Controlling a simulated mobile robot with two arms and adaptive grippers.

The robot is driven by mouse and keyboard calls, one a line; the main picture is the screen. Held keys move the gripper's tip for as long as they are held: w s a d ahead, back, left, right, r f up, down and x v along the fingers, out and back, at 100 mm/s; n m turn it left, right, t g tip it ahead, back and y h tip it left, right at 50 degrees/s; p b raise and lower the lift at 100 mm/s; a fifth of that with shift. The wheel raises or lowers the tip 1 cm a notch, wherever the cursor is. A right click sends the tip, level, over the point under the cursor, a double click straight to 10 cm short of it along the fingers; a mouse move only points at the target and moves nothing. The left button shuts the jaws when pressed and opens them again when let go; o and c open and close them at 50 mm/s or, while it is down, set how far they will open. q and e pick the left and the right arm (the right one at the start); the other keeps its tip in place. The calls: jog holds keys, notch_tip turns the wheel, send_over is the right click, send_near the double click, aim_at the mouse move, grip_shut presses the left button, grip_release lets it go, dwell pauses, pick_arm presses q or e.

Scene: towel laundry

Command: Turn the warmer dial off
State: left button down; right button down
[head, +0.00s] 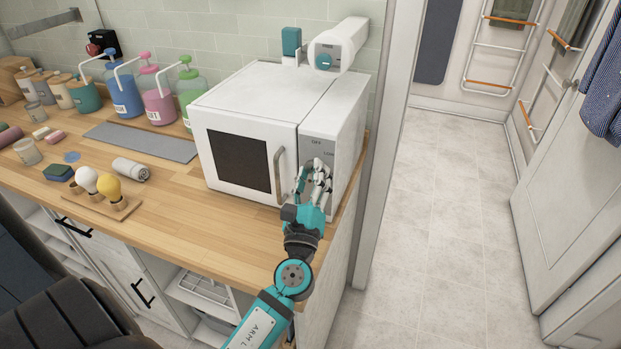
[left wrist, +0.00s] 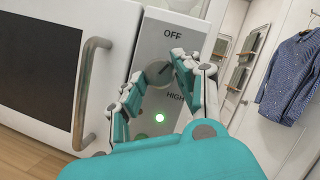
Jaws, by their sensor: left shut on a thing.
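The white towel warmer (head: 240,115) stands on the wooden counter, with a dark window and a metal handle on its door. Its grey control panel has the label OFF above the dial (left wrist: 157,74) and HIGH below it. The round dial sits between the fingers of my left gripper (head: 316,168), which is shut on it; the gripper also shows in the left wrist view (left wrist: 158,70). Fingers partly cover the dial, so its exact setting is hard to read. My right gripper is out of view.
The door handle (head: 279,172) is close left of my left gripper. A white and teal device (head: 338,45) is above the warmer's back. Floor at right is clear.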

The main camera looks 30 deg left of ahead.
pick_arm(q)
jog(key=n+g, duration=0.1)
jog(key=n, duration=0.2)
jog(key=n+g+y, duration=0.1)
jog(key=n, duration=0.2)
jog(key=shift+d+r+n+y, duration=0.15)
jog(key=shift+n+y, duration=0.15)
jog(key=shift+n, duration=0.1)
jog(key=shift+n+g, duration=0.3)
jog(key=c, duration=1)
grip_release()
jog(key=shift+o, duration=0.2)
jog(key=v, duration=1.2)
jog(key=shift+r, duration=0.15)
